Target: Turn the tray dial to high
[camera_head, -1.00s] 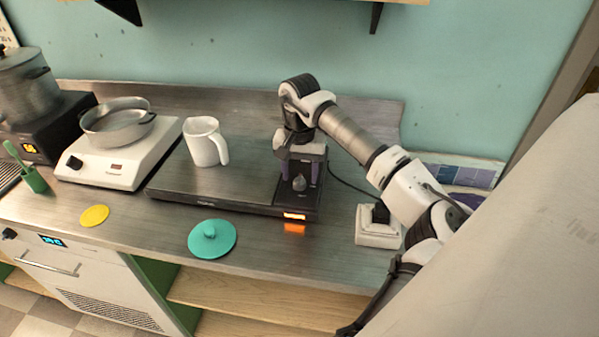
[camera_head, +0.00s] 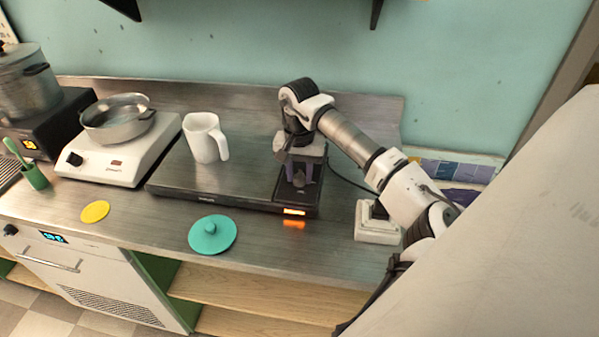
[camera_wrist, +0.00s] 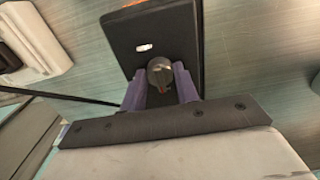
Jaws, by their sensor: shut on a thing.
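The tray dial (camera_head: 299,180) is a small dark round knob on the black control strip at the right end of the flat warming tray (camera_head: 225,199). In the wrist view the dial (camera_wrist: 160,72) shows a small reddish mark on its face. My gripper (camera_head: 301,176) points down over the strip. Its two purple fingers stand on either side of the dial in the wrist view (camera_wrist: 160,84), shut on it. The tray's small display (camera_head: 295,211) glows orange on the front edge; its reading is too small to tell. High and low markings cannot be made out.
A white mug (camera_head: 205,138) stands on the tray. A white hot plate with a metal pan (camera_head: 117,120) is to the left. A teal lid (camera_head: 212,235) and yellow disc (camera_head: 95,212) lie in front. A white block-like device (camera_head: 376,222) sits to the right.

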